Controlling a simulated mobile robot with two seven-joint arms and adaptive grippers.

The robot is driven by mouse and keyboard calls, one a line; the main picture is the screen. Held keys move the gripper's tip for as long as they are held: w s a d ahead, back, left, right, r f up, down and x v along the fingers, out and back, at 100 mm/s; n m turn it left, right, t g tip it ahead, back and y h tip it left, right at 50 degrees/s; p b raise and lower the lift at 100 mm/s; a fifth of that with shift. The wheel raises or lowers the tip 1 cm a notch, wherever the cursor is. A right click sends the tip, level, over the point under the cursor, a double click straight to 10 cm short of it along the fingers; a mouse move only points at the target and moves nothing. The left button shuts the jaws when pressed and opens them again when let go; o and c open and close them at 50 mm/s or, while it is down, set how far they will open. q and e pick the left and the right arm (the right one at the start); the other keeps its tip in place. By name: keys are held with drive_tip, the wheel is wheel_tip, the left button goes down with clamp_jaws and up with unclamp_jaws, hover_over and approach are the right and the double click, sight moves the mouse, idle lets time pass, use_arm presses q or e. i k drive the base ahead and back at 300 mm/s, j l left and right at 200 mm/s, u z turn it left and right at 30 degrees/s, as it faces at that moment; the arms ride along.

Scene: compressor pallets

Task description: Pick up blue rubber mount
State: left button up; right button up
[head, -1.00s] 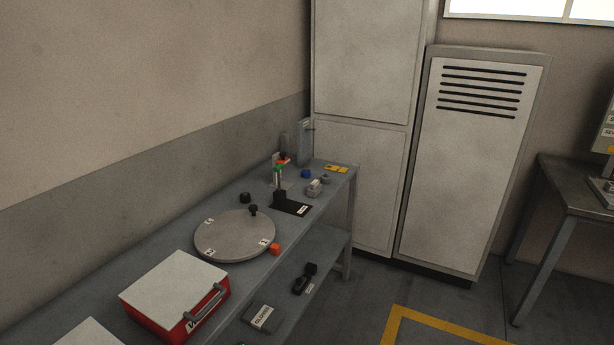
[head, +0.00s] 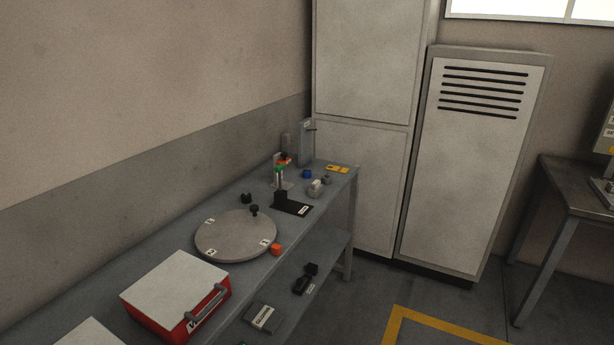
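A small blue object (head: 307,174), likely the blue rubber mount, sits on the grey workbench (head: 340,195) near its far end. It is small in view and its detail is hard to tell. It stands behind a small light grey part (head: 315,188) and to the right of a stand with green and orange pieces (head: 281,170). Neither of my grippers shows in the head view.
A round grey turntable (head: 235,236), an orange block (head: 276,249), a black bracket (head: 290,204) and a red case with a white lid (head: 176,290) occupy the bench. Tall cabinets (head: 365,190) stand behind it. Floor with yellow marking (head: 440,322) is open at right.

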sight(306, 173)
drive_tip(key=i+l, duration=0.25)
drive_tip(key=i, duration=0.15)
drive_tip(key=i+l+z, duration=0.15)
drive_tip(key=i, duration=0.25)
drive_tip(key=i+l, duration=0.3)
drive_tip(key=i, duration=0.15)
drive_tip(key=i+l+z, duration=0.15)
drive_tip(key=i, duration=0.25)
